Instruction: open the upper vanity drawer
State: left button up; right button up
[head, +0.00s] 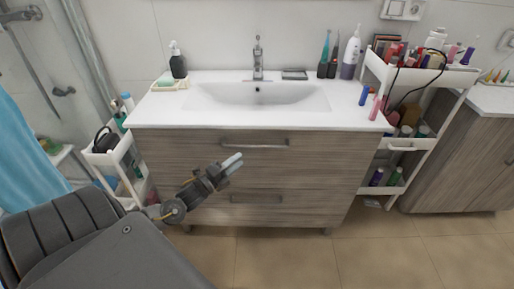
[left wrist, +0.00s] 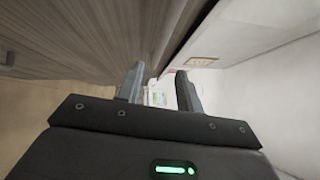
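The wood-grain vanity has an upper drawer (head: 325,155) under the white countertop. The drawer front looks flush and closed. Its bar handle (head: 255,146) runs sideways near the top edge. A lower drawer (head: 310,203) with its own handle (head: 257,198) is below. My left gripper (head: 236,162) is in front of the upper drawer, below and left of its handle in the head view, and appears apart from it. In the left wrist view the two fingers (left wrist: 160,88) are spread with nothing held between them. The wood front (left wrist: 75,35) fills the upper left there. My right gripper is out of view.
A white cart (head: 133,165) stands at the vanity's left side, and another (head: 420,145) with bottles stands at its right. The sink (head: 258,96), a soap dispenser (head: 177,62) and toiletries are on top. Tiled floor (head: 290,260) in front is clear.

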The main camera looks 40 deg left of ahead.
aim_at(257, 147)
pick_arm(q)
jog(key=w, duration=0.3)
jog(key=w+d+r, duration=0.1)
jog(key=w, duration=0.3)
jog(key=w+p, duration=0.1)
jog(key=w, duration=0.2)
jog(key=shift+w+d+r, duration=0.2)
jog(key=shift+d, duration=0.05)
jog(key=shift+c, duration=0.5)
grip_shut()
